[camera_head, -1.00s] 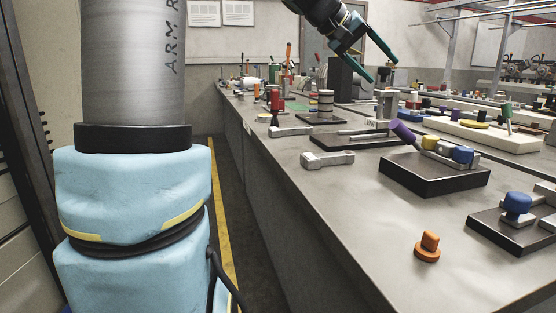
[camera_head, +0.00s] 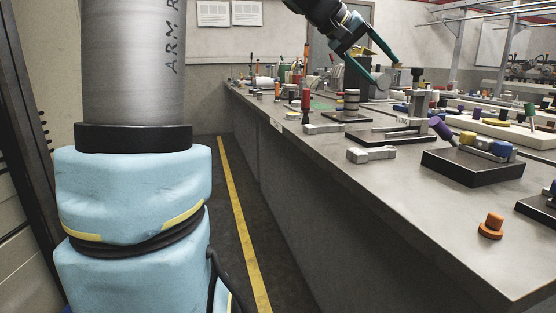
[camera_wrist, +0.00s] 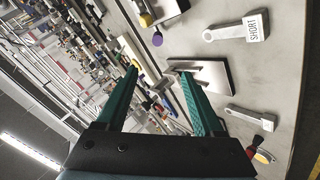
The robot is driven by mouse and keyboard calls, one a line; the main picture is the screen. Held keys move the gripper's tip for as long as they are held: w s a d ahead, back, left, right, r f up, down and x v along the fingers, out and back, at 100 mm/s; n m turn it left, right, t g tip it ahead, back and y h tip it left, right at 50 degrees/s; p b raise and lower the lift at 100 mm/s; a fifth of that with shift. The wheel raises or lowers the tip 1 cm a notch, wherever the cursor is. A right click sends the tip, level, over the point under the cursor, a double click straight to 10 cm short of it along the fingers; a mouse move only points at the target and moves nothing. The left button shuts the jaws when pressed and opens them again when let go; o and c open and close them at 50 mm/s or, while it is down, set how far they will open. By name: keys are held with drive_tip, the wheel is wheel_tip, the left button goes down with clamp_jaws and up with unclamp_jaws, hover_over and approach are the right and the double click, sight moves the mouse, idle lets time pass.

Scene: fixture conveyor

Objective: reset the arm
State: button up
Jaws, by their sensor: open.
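My gripper (camera_head: 377,63) is at the top of the head view, above the far part of the long grey workbench (camera_head: 330,165). Its two green fingers are spread apart. In the wrist view my gripper (camera_wrist: 155,82) shows both fingers wide open with nothing between them. A dark base plate (camera_wrist: 208,80) with a grey fixture lies on the bench beyond the fingers. A grey metal part marked SHORT (camera_wrist: 235,30) lies to the upper right in that view, clear of the fingers.
The bench holds a black block with a purple-handled clamp (camera_head: 470,165), an orange knob (camera_head: 491,226), a loose grey part (camera_head: 371,155) and several fixtures farther back. The floor aisle with a yellow line (camera_head: 240,220) is clear left of the bench.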

drive_tip(key=s+a+f+n+y+b, duration=0.1)
drive_tip(key=s+a+f+y+b, duration=0.15)
drive_tip(key=a+f, duration=0.65)
drive_tip(key=s+a+f+n+y+b, duration=0.1)
drive_tip(key=s+a+f+y+b, duration=0.3)
drive_tip(key=f, duration=0.9)
drive_tip(key=a+f+n+y+b, duration=0.1)
drive_tip(key=a+f+y, duration=0.1)
drive_tip(key=a+f, duration=0.8)
drive_tip(key=s+a+f+g+y+b, duration=0.1)
drive_tip(key=s+a+f, duration=0.25)
drive_tip(key=f, duration=0.25)
drive_tip(key=s+a+f+y+b, duration=0.1)
drive_tip(key=s+a+f+b, duration=0.15)
drive_tip(key=s+f, duration=0.3)
wheel_tip(320, 180, up, 28)
drive_tip(key=w+p, duration=0.1)
drive_tip(key=p, duration=2.7)
drive_tip(key=shift+f+m, duration=0.25)
drive_tip(key=shift+m, duration=0.05)
